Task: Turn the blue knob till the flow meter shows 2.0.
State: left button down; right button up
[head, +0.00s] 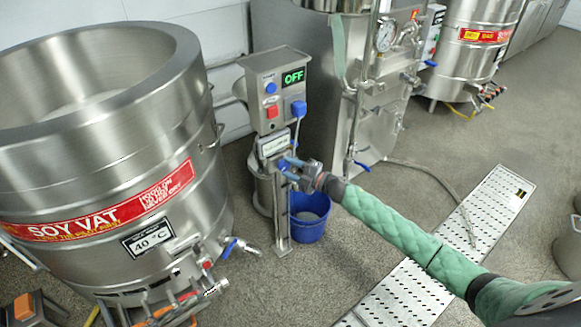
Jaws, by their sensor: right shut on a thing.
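A steel mill post stands at the centre, with a small pale meter plate (273,144) on its upper part; its reading is too small to make out. My right gripper (285,163) reaches in from the right, just below the plate. It is shut on what looks like the blue knob, which the fingers largely hide, so its angle cannot be told. My left gripper is not in view.
A large soy vat (90,170) stands close on the left, its label reading 40 °C. A blue bucket (309,228) is on the floor beside the post. A steel vessel with a dial gauge (386,35) stands behind. A perforated floor plate (490,215) lies at right.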

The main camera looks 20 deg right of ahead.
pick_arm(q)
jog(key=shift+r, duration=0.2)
pick_arm(e)
jog(key=o, duration=1)
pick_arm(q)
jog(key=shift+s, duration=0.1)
pick_arm(e)
jog(key=shift+s, duration=0.1)
jog(key=shift+s+d+f, duration=0.1)
jog(key=shift+s+d, duration=0.15)
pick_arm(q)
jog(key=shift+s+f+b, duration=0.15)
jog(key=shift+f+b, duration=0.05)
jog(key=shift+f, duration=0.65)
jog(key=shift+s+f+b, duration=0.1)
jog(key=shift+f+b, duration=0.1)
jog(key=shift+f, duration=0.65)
pick_arm(e)
jog(key=v, duration=0.7)
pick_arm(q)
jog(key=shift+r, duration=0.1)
